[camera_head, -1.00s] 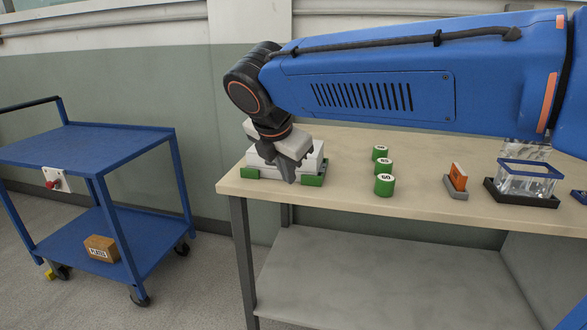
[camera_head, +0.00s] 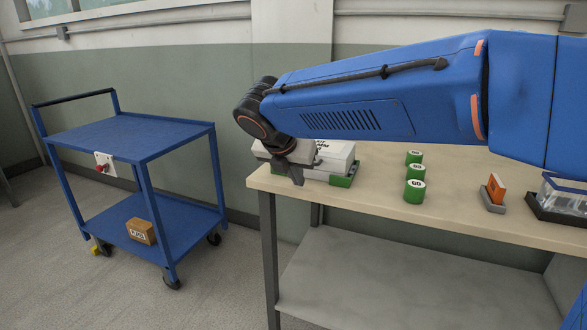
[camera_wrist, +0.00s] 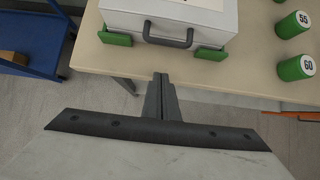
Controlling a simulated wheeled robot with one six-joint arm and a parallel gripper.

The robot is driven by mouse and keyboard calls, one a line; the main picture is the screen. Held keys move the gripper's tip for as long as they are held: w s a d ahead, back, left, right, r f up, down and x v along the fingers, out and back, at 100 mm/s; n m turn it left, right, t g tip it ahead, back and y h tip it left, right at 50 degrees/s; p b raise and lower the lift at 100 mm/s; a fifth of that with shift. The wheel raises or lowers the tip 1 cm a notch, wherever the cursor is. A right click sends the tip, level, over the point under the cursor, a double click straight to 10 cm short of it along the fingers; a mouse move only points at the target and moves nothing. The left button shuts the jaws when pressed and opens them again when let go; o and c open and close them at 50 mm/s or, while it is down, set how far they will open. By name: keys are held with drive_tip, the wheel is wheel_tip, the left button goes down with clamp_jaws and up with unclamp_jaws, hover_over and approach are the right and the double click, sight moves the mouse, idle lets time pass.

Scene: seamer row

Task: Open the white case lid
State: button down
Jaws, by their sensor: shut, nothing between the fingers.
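The white case (camera_head: 330,158) sits at the left end of the bench, between green corner blocks (camera_head: 345,179). Its lid looks shut. In the wrist view the white case (camera_wrist: 190,18) shows its front side with a grey handle (camera_wrist: 168,38) and green blocks at both front corners. My gripper (camera_head: 297,180) is in front of the case at the bench's left front edge, partly covering it. In the wrist view my gripper (camera_wrist: 160,78) is shut and empty, with its fingertips pointing toward the handle and apart from it in the picture.
Several green numbered cylinders (camera_head: 414,191) stand right of the case. An orange piece in a grey holder (camera_head: 495,192) and a clear blue-rimmed box (camera_head: 565,196) are farther right. A blue cart (camera_head: 130,137) with a brown box (camera_head: 140,231) stands at left, a floor gap between.

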drive_tip(key=shift+w+d+r, duration=0.3)
drive_tip(key=shift+w+r, duration=0.2)
drive_tip(key=shift+w, duration=0.3)
drive_tip(key=shift+w+d+r, duration=0.25)
drive_tip(key=shift+w+r, duration=0.2)
drive_tip(key=shift+w, duration=0.35)
drive_tip(key=shift+r, duration=0.1)
